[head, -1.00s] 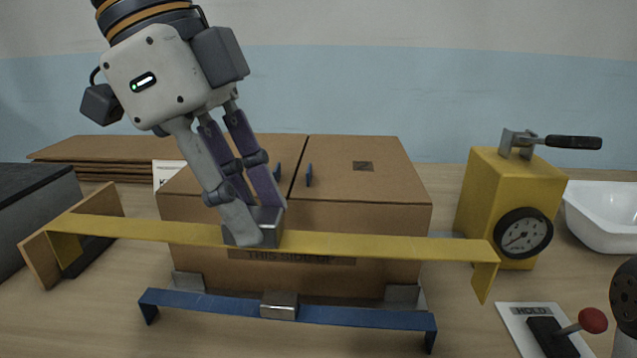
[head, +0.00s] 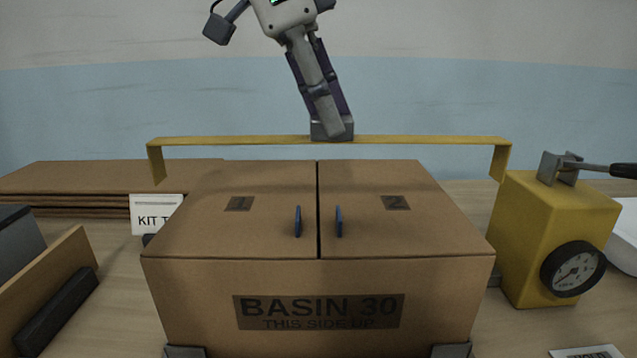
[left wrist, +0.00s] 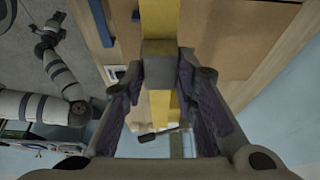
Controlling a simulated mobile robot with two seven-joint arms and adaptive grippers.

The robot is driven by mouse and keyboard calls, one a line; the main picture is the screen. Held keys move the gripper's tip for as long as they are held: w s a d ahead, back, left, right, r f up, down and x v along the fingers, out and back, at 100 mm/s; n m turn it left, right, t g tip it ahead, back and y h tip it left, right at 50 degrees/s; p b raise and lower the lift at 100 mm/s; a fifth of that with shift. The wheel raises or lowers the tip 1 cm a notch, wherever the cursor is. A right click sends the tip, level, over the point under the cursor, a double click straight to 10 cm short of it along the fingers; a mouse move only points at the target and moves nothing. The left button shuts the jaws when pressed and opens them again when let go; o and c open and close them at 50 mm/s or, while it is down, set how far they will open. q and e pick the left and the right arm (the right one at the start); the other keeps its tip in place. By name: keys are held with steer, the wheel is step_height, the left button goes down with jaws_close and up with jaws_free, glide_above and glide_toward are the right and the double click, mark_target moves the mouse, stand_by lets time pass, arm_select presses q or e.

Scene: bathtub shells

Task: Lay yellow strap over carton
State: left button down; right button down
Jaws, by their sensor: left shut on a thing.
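My left gripper (head: 332,133) is shut on the grey block at the middle of the yellow strap (head: 430,140). It holds the strap level above the back part of the carton (head: 320,285), with both bent ends hanging free. The closed carton has two top flaps with small blue tabs and reads "BASIN 30". In the left wrist view the gripper (left wrist: 158,65) grips the block, and the strap (left wrist: 160,20) runs past the carton top (left wrist: 225,40). Part of my other arm shows at the left there; its gripper is too small and dark to read.
A yellow box with a dial (head: 555,240) and a lever on top stands close right of the carton. A wooden stand (head: 50,285) is at the left. A white basin edge shows far right.

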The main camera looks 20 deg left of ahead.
arm_select(q)
steer(key=w+a+f, duration=0.1)
steer(key=f, duration=0.1)
steer(key=w+a+f, duration=0.1)
steer(key=w+f, duration=0.1)
steer(key=w+a+f, duration=0.2)
steer(key=shift+w, duration=0.2)
steer(key=shift+w+a+f, duration=0.15)
steer(key=shift+w+f, duration=0.05)
steer(key=shift+f, duration=0.85)
steer(key=shift+w+a+f, duration=0.15)
steer(key=shift+f, duration=0.9)
steer(key=shift+f, duration=0.1)
steer(key=c, duration=1.3)
jaws_free()
steer(key=shift+f, duration=0.1)
steer(key=shift+r, duration=0.25)
steer(key=v, duration=1.2)
